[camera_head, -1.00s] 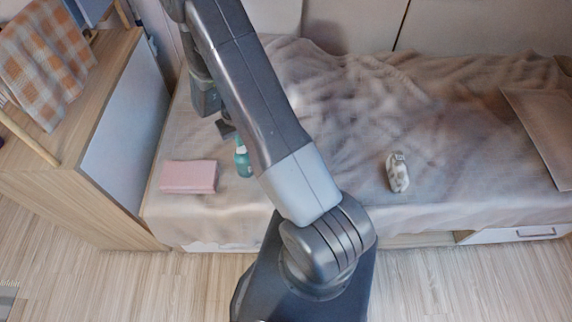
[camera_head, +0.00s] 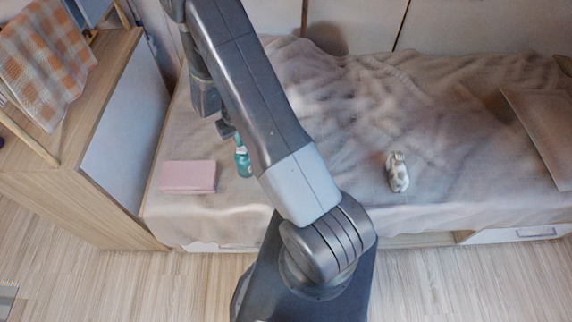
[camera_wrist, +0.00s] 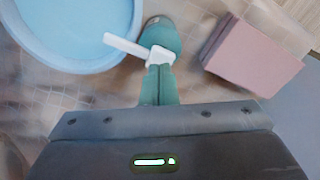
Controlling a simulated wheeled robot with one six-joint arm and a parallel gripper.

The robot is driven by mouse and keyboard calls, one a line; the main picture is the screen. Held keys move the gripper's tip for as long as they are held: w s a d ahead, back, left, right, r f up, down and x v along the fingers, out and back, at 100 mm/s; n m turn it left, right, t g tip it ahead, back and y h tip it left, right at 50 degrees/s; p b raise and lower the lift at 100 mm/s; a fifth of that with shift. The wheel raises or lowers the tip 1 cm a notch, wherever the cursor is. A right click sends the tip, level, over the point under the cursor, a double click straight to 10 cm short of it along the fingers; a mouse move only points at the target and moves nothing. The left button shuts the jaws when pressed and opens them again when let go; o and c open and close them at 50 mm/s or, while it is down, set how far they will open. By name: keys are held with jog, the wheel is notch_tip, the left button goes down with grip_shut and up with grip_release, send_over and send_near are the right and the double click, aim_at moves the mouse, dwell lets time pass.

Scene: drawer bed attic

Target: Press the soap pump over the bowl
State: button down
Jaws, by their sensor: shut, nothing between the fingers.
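The soap pump is a teal bottle (camera_head: 243,164) standing on the bed, partly hidden by my arm in the head view. In the wrist view its white pump head (camera_wrist: 158,53) and spout show above the teal body (camera_wrist: 160,33). The spout points left, with its tip over the rim of the light blue bowl (camera_wrist: 75,58). The bowl is hidden behind my arm in the head view. My gripper (camera_wrist: 159,70) is shut and empty, its fingertips at the near edge of the pump head. I cannot tell whether they touch it.
A pink book or box (camera_head: 188,177) lies left of the bottle in the head view. A small white-and-grey object (camera_head: 397,172) lies on the bed right of my arm. A wooden cabinet (camera_head: 70,170) stands at the left. The rumpled bedding (camera_head: 450,120) at the right is mostly clear.

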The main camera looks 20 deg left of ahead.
jog(key=shift+f, duration=0.1)
dwell(0.4)
jog(key=shift+f+b, duration=1.35)
jog(key=shift+b, duration=0.05)
jog(key=shift+r, duration=0.1)
jog(key=shift+r+p, duration=0.75)
jog(key=shift+r, duration=0.6)
jog(key=shift+f, duration=0.15)
